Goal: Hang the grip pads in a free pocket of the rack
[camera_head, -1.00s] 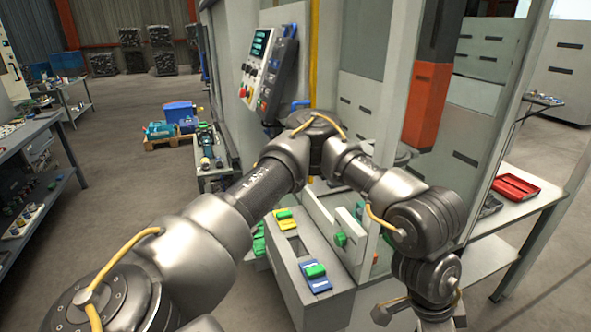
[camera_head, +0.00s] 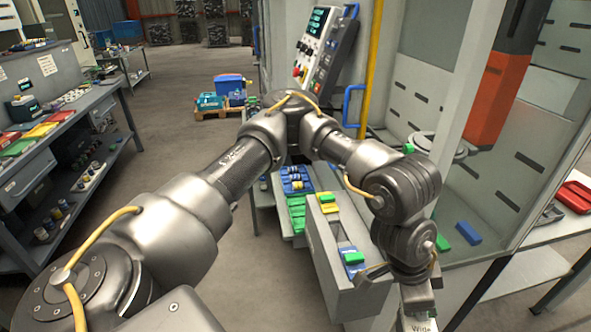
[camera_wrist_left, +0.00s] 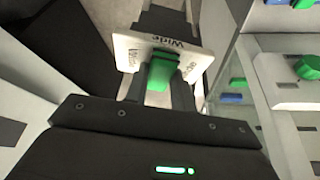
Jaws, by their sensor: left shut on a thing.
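The held piece is a white plate marked "Wide" (camera_wrist_left: 128,50) with a green block (camera_wrist_left: 160,76) on it. I take it to be the grip pads. My left gripper (camera_wrist_left: 165,88) is shut on the green block in the left wrist view. In the head view the white plate (camera_head: 420,324) shows at the bottom edge, below my left wrist, partly cut off. A grey rack-like block (camera_head: 328,240) stands just left of my wrist. On it sit a yellow plate (camera_head: 330,209) and a blue plate (camera_head: 345,247), each with a green block.
Green blocks and a blue tray (camera_head: 291,184) lie behind the grey block. A glass-sided cabinet holds a green piece (camera_head: 441,243) and a blue piece (camera_head: 468,233). A control panel (camera_head: 318,48) stands behind my arm. A workbench (camera_head: 60,85) is at left, with clear floor between.

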